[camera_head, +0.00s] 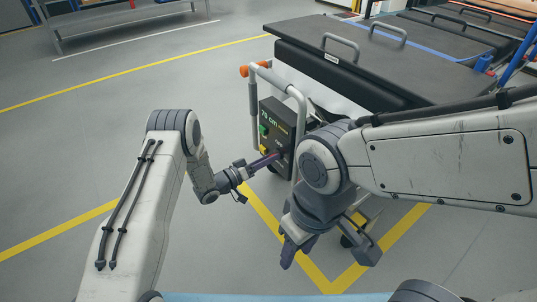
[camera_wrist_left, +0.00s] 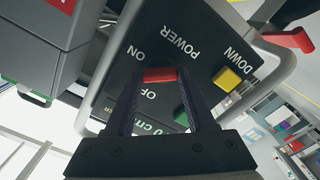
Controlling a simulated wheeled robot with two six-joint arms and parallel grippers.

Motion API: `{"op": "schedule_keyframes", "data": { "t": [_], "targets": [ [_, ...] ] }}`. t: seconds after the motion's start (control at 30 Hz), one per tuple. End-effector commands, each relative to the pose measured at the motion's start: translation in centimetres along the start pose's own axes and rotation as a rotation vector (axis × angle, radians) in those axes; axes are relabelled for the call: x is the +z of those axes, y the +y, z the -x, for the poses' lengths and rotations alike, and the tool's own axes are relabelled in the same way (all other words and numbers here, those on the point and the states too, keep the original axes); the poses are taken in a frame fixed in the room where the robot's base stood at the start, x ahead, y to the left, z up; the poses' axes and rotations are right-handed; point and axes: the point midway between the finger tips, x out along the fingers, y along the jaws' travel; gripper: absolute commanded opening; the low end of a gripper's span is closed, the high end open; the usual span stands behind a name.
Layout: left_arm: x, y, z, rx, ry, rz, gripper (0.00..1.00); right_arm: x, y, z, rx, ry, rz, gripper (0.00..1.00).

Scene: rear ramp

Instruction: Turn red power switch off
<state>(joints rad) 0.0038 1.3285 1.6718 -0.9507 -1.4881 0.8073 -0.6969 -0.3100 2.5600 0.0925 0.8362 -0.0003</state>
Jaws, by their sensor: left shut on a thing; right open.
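The red power switch (camera_wrist_left: 160,75) is on the black control box, beside the ON and OFF labels under the word POWER in the left wrist view. My left gripper (camera_wrist_left: 160,84) has a finger on each side of the switch and is shut on it. In the head view the dark control box (camera_head: 272,124) reads 70 cm, and my left gripper (camera_head: 277,155) reaches its lower face; the switch is hidden there. My right gripper (camera_head: 327,262) is open and empty, low in front of the cart.
The box has a yellow DOWN button (camera_wrist_left: 226,80) and a green button (camera_wrist_left: 182,117) close to my left fingers. A grey handle frame (camera_head: 299,110) surrounds the box. The black lift table (camera_head: 370,62) stands behind. Open floor (camera_head: 120,120) lies left.

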Motion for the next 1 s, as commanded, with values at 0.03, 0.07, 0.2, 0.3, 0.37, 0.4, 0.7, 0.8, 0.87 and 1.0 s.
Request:
{"op": "schedule_keyframes", "data": {
  "t": [0.03, 0.07, 0.2, 0.3, 0.37, 0.4, 0.7, 0.8, 0.87, 1.0],
  "targets": [
    [-0.2, 0.2, 0.0, 0.001, -0.002, 0.045, 0.0, 0.0, -0.1, 0.7, 0.0, 0.0, 0.0, 0.45],
    [-0.2, 0.2, 0.0, 0.001, -0.002, 0.074, 0.0, -0.1, -0.1, 0.9, 0.0, 0.0, 0.0, 0.45],
    [-0.2, 0.2, 0.0, 0.001, -0.002, 0.206, 0.0, -0.1, -0.1, 1.6, 0.0, 0.0, 0.0, 0.45],
    [-0.1, 0.1, 0.1, 0.0, -0.002, 0.301, 0.0, -0.1, -0.1, 2.1, 0.0, 0.0, 0.0, 0.45],
    [-0.1, 0.1, 0.0, 0.001, -0.002, 0.358, 0.0, -0.1, -0.2, 2.4, 0.0, 0.0, 0.0, 0.45],
    [-0.1, 0.1, 0.0, 0.001, -0.002, 0.395, 0.0, -0.1, -0.2, 2.6, 0.0, 0.0, 0.0, 0.45],
    [-0.1, 0.0, 0.0, 0.001, -0.001, 0.653, 0.0, -0.2, -0.2, 3.5, 0.0, 0.0, 0.0, 0.45],
    [-0.1, -0.1, 0.0, 0.0, -0.002, 0.723, 0.0, -0.2, -0.3, 3.7, 0.0, 0.0, 0.0, 0.45],
    [-0.1, -0.1, 0.1, 0.0, -0.002, 0.759, 0.0, -0.2, -0.3, 3.8, 0.0, 0.0, 0.0, 0.45],
    [0.0, -0.1, 0.1, 0.0, -0.002, 0.825, 0.0, -0.2, -0.3, 3.9, 0.0, 0.0, 0.0, 0.45]
  ]
}}
